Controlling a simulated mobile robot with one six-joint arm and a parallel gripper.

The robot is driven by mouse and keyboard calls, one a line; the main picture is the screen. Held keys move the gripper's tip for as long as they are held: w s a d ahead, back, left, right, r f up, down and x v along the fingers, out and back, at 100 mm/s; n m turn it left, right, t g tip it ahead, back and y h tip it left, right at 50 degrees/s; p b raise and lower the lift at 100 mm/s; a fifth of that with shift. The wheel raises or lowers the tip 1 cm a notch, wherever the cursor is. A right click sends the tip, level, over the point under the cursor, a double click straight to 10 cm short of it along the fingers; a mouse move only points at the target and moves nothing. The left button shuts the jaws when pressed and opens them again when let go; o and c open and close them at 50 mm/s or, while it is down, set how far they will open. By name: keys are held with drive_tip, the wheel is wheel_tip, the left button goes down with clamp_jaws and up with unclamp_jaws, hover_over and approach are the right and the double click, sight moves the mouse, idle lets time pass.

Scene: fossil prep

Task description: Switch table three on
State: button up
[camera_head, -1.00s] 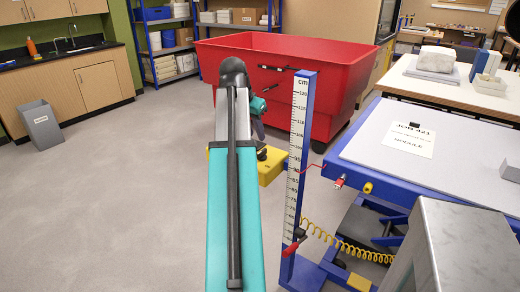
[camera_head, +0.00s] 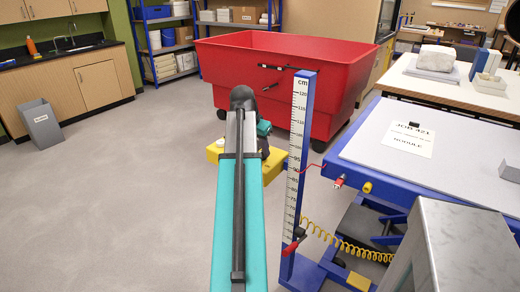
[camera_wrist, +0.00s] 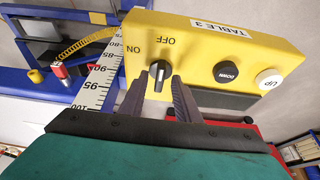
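The yellow control box labelled TABLE 3 (camera_wrist: 225,50) fills the upper middle of the wrist view; in the head view it (camera_head: 272,166) shows partly behind my arm. Its black rotary knob (camera_wrist: 159,73) has a white line roughly in line with the OFF mark; the ON mark is to the left. A black DOWN button (camera_wrist: 227,71) and a white UP button (camera_wrist: 269,79) are to the right. My gripper (camera_wrist: 158,82) is open, its dark fingers on either side of the knob. I cannot tell whether they touch it.
A blue post with a centimetre scale (camera_head: 299,130) stands beside the box. The blue-framed table (camera_head: 375,180) bearing a JOB 421 sheet is to the right. A red bin (camera_head: 350,75) stands behind. A grey block (camera_head: 465,245) is at lower right.

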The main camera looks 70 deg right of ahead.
clamp_jaws()
drive_tip(key=shift+n+p, duration=0.35)
drive_tip(key=shift+n, duration=0.15)
drive_tip(key=shift+s+r+n+t+p, duration=0.15)
drive_tip(key=shift+n+t+p, duration=0.55)
drive_tip(key=shift+n, duration=0.4)
drive_tip(key=n+t+p, duration=0.1)
drive_tip(key=n, duration=0.2)
drive_tip(key=shift+s, duration=0.1)
drive_tip(key=n+t+p, duration=0.1)
drive_tip(key=n, duration=0.1)
drive_tip(key=n+t+y+p, duration=0.1)
drive_tip(key=n, duration=0.2)
drive_tip(key=shift+s+d+n, duration=0.1)
drive_tip(key=shift+d+n, duration=0.1)
drive_tip(key=shift+n, duration=0.1)
